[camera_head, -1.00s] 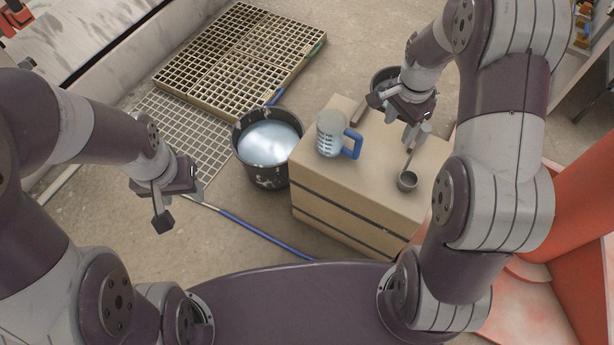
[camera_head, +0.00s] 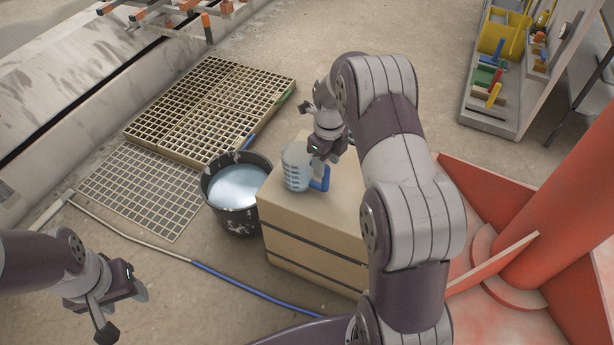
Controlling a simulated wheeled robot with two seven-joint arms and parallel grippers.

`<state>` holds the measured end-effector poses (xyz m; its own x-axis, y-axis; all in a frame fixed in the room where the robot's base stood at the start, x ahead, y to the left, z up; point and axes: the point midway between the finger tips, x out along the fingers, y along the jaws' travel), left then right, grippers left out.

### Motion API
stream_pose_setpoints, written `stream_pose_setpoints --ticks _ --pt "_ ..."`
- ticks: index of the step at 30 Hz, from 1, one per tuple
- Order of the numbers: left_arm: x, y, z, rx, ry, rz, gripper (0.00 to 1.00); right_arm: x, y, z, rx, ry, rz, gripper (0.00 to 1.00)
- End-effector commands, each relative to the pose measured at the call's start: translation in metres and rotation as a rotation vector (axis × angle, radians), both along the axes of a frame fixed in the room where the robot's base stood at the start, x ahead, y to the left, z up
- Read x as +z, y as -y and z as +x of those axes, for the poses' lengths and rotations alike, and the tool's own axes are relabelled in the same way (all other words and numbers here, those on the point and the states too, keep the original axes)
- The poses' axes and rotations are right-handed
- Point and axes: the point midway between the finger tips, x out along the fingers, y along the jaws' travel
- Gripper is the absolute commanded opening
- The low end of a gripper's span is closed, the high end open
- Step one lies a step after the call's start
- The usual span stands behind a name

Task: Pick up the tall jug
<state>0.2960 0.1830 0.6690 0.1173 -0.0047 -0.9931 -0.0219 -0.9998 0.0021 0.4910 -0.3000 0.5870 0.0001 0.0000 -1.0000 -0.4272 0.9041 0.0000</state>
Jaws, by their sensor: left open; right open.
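The tall jug (camera_head: 296,170) is a pale, clear-looking measuring jug with dark markings and a blue handle. It stands upright on top of the cardboard-coloured box (camera_head: 312,243), near its left edge. My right gripper (camera_head: 325,161) is open and sits just above and right of the jug, close to its rim and handle. It hides part of the jug's upper right side, and I cannot tell whether it touches the jug. My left gripper (camera_head: 123,312) is open and empty at the lower left, over the floor and well away from the jug.
A black bucket (camera_head: 236,222) of pale liquid stands left of the box. An orange structure (camera_head: 545,235) stands at right.

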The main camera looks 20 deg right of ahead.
Motion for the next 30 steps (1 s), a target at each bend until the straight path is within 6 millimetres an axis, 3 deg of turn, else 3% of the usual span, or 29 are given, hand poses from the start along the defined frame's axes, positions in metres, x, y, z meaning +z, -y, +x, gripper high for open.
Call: stream_pose_setpoints --ticks 7,14,16,19,20,30 --pt "-0.026 0.000 0.000 0.000 0.000 0.000 0.54 -0.046 -0.001 0.000 0.001 -0.001 0.000 0.54" --pt "-0.025 0.000 0.000 0.000 0.000 0.000 0.54 -0.049 -0.001 0.000 0.001 0.000 0.000 0.54" --pt "-0.025 0.000 0.000 0.000 0.000 0.000 0.54 -0.049 -0.001 0.000 0.001 0.000 0.000 0.37" --pt "-0.025 0.000 0.000 0.000 0.000 0.000 0.54 -0.049 -0.001 0.000 0.001 0.000 0.000 0.05" --pt "-0.025 0.000 0.000 0.000 0.000 0.000 0.54 -0.049 -0.001 0.000 0.001 0.000 0.000 0.00" --pt "-0.024 0.000 0.000 0.000 0.000 0.000 0.54 -0.047 -0.001 0.000 0.001 0.000 0.000 0.00"
